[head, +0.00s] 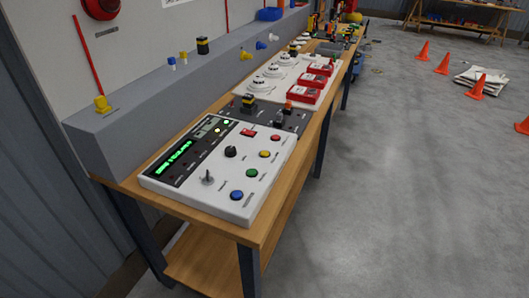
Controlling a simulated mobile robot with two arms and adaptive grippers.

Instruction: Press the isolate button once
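A white control panel (190,201) lies on the near end of the wooden bench. Along its right side run a red button (275,137), a yellow button (264,154), a green button (252,172) and a blue button (237,195). Their labels are too small to read, so I cannot tell which is the isolate button. The panel also has a black knob (231,151), a metal toggle lever (208,178), a red switch (248,132) and a dark display (175,157) with lit green text. Neither of my grippers is in view.
The wooden bench (280,208) runs away from me, with a grey ledge (130,135) along its wall side. Red boxes (305,96) and white round devices stand farther along. Orange cones (475,88) stand on the right.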

